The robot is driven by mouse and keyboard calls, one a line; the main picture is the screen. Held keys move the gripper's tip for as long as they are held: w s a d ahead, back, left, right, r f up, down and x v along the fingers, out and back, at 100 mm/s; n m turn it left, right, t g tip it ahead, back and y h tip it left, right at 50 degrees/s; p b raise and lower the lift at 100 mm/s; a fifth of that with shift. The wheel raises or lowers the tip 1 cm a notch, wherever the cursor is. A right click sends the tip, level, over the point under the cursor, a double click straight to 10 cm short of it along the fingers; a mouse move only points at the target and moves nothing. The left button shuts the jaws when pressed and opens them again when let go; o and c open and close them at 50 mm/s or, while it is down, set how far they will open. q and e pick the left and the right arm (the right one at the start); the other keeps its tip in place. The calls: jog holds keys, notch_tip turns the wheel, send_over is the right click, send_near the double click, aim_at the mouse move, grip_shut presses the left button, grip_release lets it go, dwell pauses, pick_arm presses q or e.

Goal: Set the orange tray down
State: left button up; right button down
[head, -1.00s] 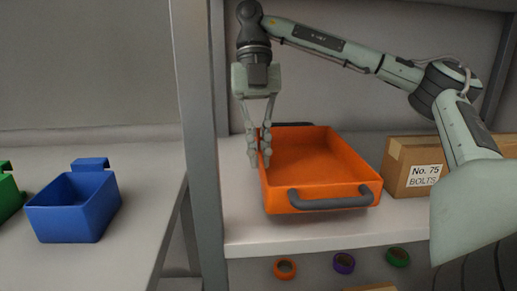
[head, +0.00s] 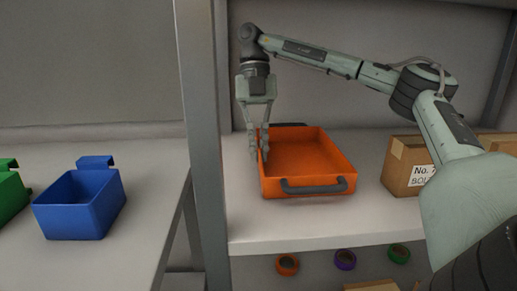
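The orange tray (head: 308,189) is on or just above the white shelf in the head view, level, with a dark handle at its front and another at its back. Its inside looks empty. I cannot tell whether its underside touches the shelf. My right gripper (head: 259,157) points down at the tray's left wall, with one finger on each side of it. The fingers look closed on that wall. My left gripper is not in view.
A cardboard box (head: 405,168) labelled for bolts stands right of the tray. A grey upright post (head: 205,150) is to the left. A blue bin (head: 78,212) and a green bin (head: 10,195) sit on the left table. Bare shelf (head: 300,226) lies in front of the tray.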

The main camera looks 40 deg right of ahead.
jog(key=c, duration=1.7)
grip_release()
jog(key=shift+v, duration=3.8)
